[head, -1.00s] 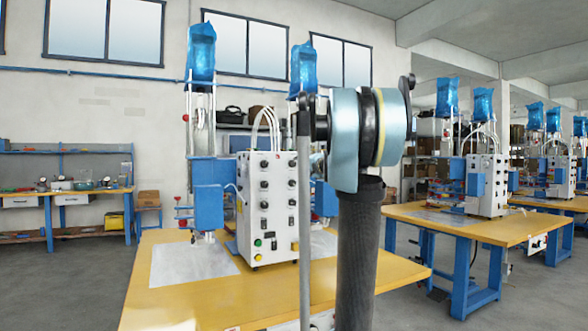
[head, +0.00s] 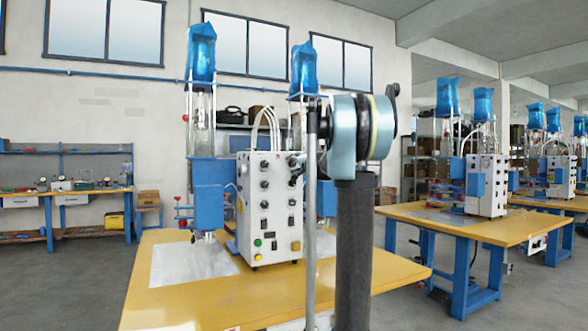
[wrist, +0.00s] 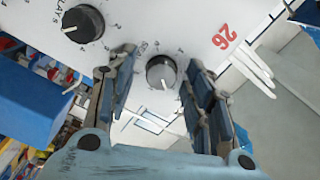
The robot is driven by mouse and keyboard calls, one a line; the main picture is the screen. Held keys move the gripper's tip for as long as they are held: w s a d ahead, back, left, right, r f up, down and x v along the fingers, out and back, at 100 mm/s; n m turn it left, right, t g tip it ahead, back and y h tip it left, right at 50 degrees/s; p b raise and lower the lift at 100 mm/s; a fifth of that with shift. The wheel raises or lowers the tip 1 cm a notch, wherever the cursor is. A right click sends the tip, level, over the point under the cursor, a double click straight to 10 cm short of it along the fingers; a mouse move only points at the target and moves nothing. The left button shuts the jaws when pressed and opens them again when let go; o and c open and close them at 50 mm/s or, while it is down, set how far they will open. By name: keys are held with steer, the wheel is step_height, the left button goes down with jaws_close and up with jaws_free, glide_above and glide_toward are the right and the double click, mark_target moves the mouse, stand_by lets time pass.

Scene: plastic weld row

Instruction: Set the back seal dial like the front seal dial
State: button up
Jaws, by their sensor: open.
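The white control box (head: 257,215) on the near table carries two columns of dark dials, too small in the head view to read their settings. In the wrist view, a grey seal dial (wrist: 161,72), beside partly hidden lettering starting "SEA", has its white mark pointing down in the picture. I cannot tell whether it is the front or the back one. My gripper (wrist: 160,66) is open, with one finger on each side of this dial; contact cannot be told. In the head view my arm hides most of the gripper, at the box's upper right.
A black dial (wrist: 83,23) with its white mark toward the left sits beside the grey one. A red "26" (wrist: 223,36) is printed on the panel. Blue machine parts (head: 208,212) stand left of the box. The yellow table (head: 185,290) is mostly clear in front.

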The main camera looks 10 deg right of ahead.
steer(key=c, duration=1.1)
steer(key=shift+n, duration=0.7)
steer(key=o, duration=1.1)
steer(key=shift+c, duration=0.2)
steer(key=shift+o, duration=0.2)
steer(key=shift+f, duration=0.15)
steer(key=shift+s, duration=0.1)
